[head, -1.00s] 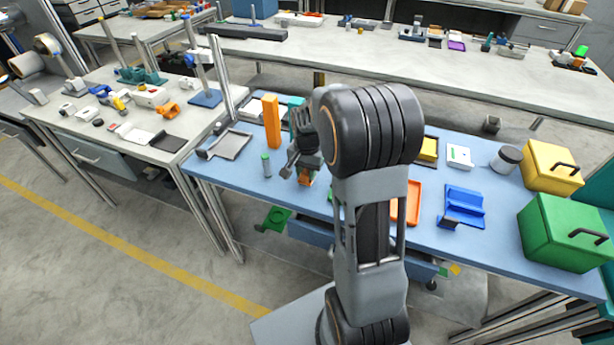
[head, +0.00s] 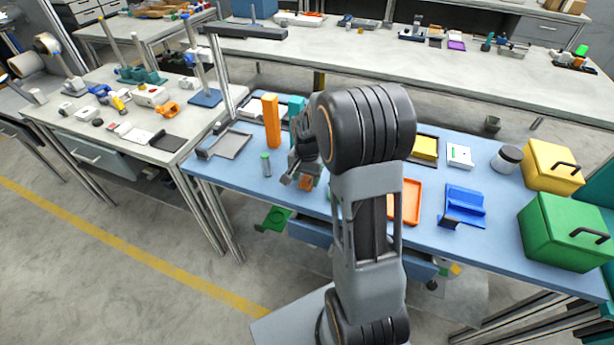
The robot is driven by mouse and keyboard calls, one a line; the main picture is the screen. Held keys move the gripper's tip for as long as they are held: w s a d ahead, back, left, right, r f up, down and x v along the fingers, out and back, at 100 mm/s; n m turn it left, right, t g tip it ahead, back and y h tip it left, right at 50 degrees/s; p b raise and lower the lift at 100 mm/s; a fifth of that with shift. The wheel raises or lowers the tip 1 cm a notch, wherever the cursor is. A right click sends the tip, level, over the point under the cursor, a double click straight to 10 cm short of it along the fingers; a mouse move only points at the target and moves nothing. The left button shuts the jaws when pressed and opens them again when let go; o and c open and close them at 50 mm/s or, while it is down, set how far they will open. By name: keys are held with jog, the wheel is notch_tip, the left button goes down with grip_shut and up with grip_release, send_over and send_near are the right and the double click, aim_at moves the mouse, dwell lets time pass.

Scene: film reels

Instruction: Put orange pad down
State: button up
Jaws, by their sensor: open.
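A small orange pad (head: 306,183) shows at the tip of my gripper (head: 297,181), over the front left part of the blue table (head: 350,222). My gripper points down and is open. Its jaws are at the pad, partly covering it. I cannot tell whether they touch the pad, or whether the pad rests fully on the table.
A grey tray (head: 231,145) lies farther left. An orange tray (head: 411,202), a blue holder (head: 463,205) and a green box (head: 563,232) are to the right.

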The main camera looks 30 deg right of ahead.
aim_at(307, 177)
notch_tip(307, 177, up, 12)
jog(key=p, duration=0.1)
jog(key=s+a+n+t, duration=0.1)
jog(key=s+a+n, duration=0.3)
jog(key=s, duration=0.4)
jog(key=s+a+n+t, duration=0.2)
jog(key=s+a+n, duration=0.3)
jog(key=s, duration=0.2)
jog(key=shift+s+a+r, duration=0.15)
jog(key=shift+s+r, duration=0.25)
jog(key=shift+r, duration=0.05)
